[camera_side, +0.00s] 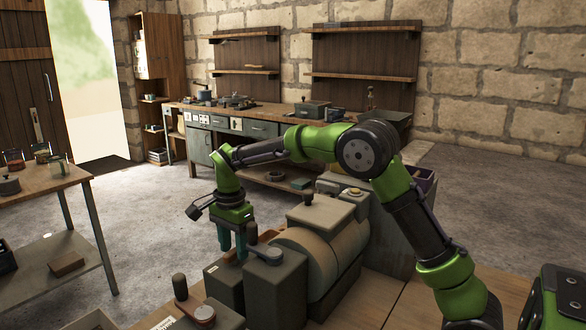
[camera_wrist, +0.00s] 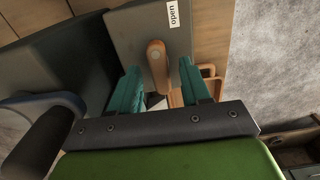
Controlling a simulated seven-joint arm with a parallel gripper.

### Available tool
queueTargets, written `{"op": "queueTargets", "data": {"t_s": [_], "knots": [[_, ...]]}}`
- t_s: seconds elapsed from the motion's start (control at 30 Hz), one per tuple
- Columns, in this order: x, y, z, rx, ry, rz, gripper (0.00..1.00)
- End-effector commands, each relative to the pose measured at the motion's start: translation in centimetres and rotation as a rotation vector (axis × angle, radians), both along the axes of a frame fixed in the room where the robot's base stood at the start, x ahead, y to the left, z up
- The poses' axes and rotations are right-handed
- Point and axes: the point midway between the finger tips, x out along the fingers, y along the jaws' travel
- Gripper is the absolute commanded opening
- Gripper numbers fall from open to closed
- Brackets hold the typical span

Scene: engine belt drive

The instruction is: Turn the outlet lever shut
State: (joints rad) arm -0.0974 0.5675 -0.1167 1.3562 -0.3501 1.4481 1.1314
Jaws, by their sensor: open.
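The outlet lever, an orange-brown wooden bar with a rounded end, shows in the wrist view (camera_wrist: 158,65) on top of a grey box (camera_wrist: 125,30). A white label reading "open" (camera_wrist: 173,13) lies near the box's edge. In the side view the lever is hidden or too small to tell. My gripper (camera_wrist: 160,70) is open, with one teal finger on each side of the lever; I cannot tell whether either touches it. In the side view my gripper (camera_side: 233,247) points down over the grey box (camera_side: 228,288).
A grey housing with a lever-like top (camera_side: 268,253) stands close to the right of my gripper. A crank with a dark upright knob (camera_side: 180,287) stands in front. A large beige drum (camera_side: 308,255) lies behind to the right.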

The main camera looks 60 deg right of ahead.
Motion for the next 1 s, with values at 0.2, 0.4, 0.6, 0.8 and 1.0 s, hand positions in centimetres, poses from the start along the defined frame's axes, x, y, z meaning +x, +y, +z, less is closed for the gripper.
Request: {"op": "queueTargets", "data": {"t_s": [0.2, 0.4, 0.6, 0.8, 1.0], "knots": [[-0.01, 0.0, -0.36, 0.0, 0.0, 0.0, 0.47], [0.0, 0.01, -0.33, 0.0, 0.0, 0.0, 0.33], [0.0, 0.01, -0.31, 0.0, 0.0, 0.001, 0.02], [0.0, 0.02, -0.29, 0.0, 0.0, 0.004, 0.0], [0.0, 0.02, -0.27, 0.0, -0.001, 0.047, 0.0]]}}
